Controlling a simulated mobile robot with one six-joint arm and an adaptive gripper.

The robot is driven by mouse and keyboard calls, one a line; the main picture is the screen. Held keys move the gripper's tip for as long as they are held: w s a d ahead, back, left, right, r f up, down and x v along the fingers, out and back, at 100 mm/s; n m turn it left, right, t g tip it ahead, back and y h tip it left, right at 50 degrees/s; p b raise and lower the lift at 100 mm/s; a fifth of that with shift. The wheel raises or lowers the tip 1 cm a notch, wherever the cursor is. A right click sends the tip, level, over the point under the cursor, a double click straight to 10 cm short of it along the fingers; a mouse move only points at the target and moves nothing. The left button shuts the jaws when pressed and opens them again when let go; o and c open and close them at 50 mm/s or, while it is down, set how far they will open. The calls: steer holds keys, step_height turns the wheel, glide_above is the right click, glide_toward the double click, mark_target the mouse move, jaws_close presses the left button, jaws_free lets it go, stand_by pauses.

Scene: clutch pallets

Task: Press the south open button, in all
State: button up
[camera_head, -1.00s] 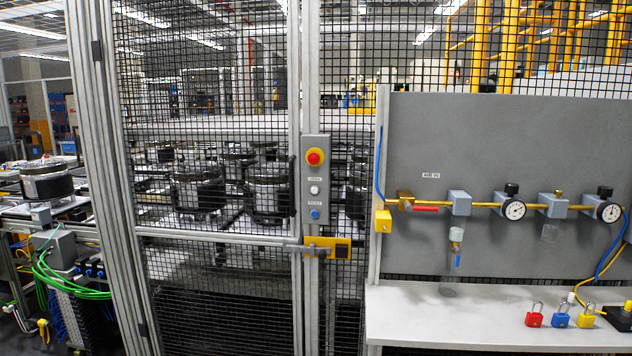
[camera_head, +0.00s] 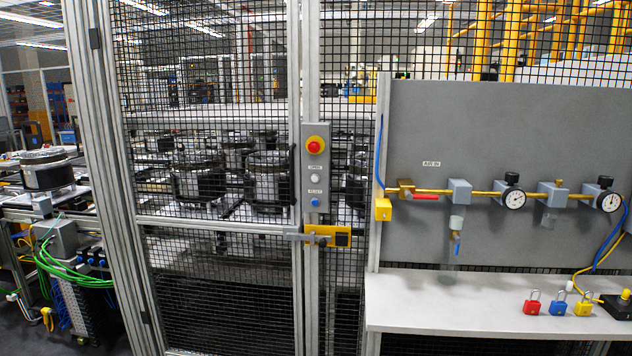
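A grey control box (camera_head: 323,187) is mounted on the fence post beside the mesh door (camera_head: 215,190). It carries a red mushroom button with a yellow ring (camera_head: 316,145) at the top. Below it is a white button (camera_head: 314,175) under a small label that appears to read OPEN. A blue button (camera_head: 315,201) sits lowest, under a label that appears to read RESET. I cannot tell from the picture which side is south. A yellow door latch (camera_head: 327,236) lies just under the box. The door looks closed. My gripper is not in view.
A grey panel (camera_head: 480,130) with an air line, gauges and a red-handled valve (camera_head: 425,197) stands at the right. A white bench (camera_head: 450,312) below it holds red, blue and yellow padlocks. Behind the mesh are black-banded clutch stacks (camera_head: 265,182). A conveyor (camera_head: 70,200) runs at the left.

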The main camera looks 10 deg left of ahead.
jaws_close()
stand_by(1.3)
